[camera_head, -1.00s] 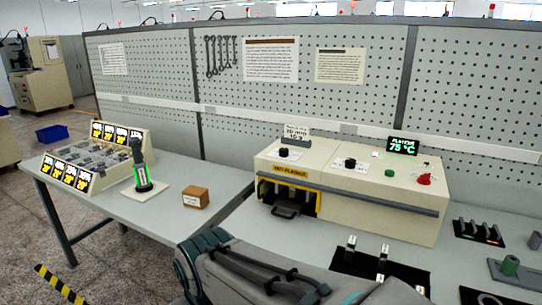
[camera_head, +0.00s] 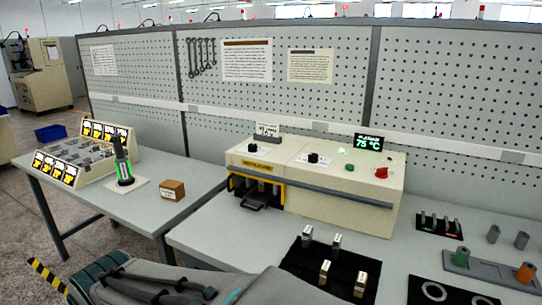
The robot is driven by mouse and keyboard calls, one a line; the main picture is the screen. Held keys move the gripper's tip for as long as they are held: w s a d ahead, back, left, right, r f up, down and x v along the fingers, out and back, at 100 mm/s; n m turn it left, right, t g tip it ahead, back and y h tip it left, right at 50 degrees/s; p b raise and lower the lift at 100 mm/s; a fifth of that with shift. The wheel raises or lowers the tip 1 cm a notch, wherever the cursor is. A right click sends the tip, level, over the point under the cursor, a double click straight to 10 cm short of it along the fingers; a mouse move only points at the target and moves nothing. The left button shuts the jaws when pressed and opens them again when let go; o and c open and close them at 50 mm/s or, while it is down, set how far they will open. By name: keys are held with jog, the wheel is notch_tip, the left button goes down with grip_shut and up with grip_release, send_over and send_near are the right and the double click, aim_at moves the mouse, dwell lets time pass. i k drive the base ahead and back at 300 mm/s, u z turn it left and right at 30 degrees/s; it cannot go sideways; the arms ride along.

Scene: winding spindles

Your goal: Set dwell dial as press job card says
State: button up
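The cream press (camera_head: 345,205) stands on the bench in the middle. Its top carries a left black dial (camera_head: 252,147) and a right black dial (camera_head: 313,158). Their scales are too small to read, so I cannot tell which is the dwell dial or where either points. A white job card (camera_head: 267,130) stands upright behind the left dial; its print is blurred. A display (camera_head: 368,142) reads 75 °C. My arm crosses the bottom of the view, well in front of the press, and my gripper is not visible.
A yellow-framed opening with a black handle (camera_head: 254,200) is at the press's front left. A green button (camera_head: 350,167) and red knob (camera_head: 381,172) sit right of the dials. A black mat (camera_head: 300,262) with several blocks lies in front. A brown box (camera_head: 172,190) stands left.

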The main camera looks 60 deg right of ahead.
aim_at(313, 158)
jog(key=k, duration=0.75)
jog(key=z, duration=1.4)
jog(key=i, duration=0.1)
jog(key=u, duration=0.2)
